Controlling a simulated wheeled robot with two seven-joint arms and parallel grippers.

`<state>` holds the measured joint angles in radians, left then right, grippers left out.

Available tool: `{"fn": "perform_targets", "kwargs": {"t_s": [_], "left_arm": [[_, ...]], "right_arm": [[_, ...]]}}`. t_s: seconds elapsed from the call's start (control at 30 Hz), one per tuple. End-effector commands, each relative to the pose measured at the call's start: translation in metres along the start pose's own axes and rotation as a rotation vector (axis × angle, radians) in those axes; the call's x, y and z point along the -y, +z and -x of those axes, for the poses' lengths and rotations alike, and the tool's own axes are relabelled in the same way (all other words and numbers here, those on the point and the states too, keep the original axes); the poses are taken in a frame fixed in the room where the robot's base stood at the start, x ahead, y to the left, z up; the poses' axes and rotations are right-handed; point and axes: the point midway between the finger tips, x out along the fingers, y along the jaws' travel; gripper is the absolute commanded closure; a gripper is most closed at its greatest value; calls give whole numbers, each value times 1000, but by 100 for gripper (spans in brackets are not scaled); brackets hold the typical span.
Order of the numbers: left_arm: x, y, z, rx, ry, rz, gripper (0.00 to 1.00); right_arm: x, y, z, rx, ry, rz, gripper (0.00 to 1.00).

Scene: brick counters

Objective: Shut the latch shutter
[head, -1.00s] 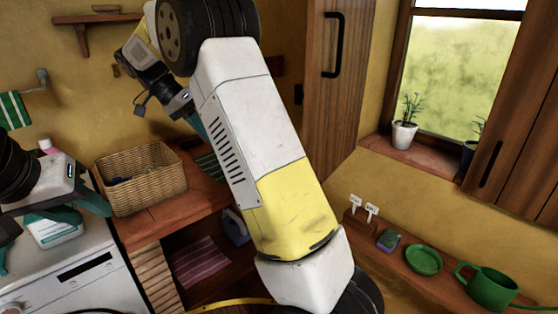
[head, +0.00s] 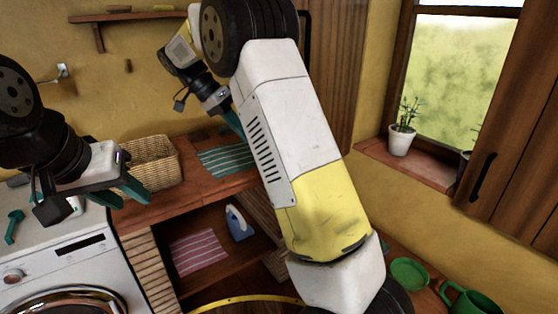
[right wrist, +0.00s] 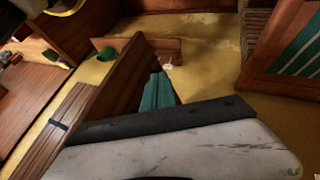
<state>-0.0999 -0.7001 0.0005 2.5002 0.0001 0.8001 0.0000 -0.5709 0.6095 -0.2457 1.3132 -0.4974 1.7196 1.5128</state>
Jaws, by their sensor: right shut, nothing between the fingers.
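A tall brown plank shutter (head: 345,70) stands left of the window in the head view, partly hidden behind my right arm. Part of its dark handle (head: 306,30) shows beside the arm. My right gripper (head: 236,123) is shut and empty, left of this shutter. In the right wrist view its teal fingers (right wrist: 158,92) lie together beside a brown board (right wrist: 112,88); I cannot tell whether they touch. A second shutter (head: 520,150) with a black handle (head: 482,177) stands right of the window. My left gripper (head: 120,190) is open and empty above the washing machine.
The window (head: 455,75) has a potted plant (head: 402,138) on its sill. A wicker basket (head: 150,165) and a striped cloth (head: 226,159) lie on the counter. A washing machine (head: 70,275) stands front left.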

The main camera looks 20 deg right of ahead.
Motion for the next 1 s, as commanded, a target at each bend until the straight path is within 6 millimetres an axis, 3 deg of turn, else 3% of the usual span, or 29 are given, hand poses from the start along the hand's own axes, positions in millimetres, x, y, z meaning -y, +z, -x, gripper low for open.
{"fn": "perform_targets", "kwargs": {"t_s": [0.17, 0.57, 0.8, 1.0], "left_arm": [[0, 0, 0, 0, 0, 0, 64], [0, 0, 0, 0, 0, 0, 64], [0, 0, 0, 0, 0, 0, 64], [0, 0, 0, 0, 0, 0, 64]], "right_arm": [[-1, 0, -20, 1, 4, 1, 100], [-1, 0, -103, 2, 4, 1, 100], [-30, 0, -114, 1, 0, 0, 100], [-36, 0, -118, 1, 0, 1, 100]]}}
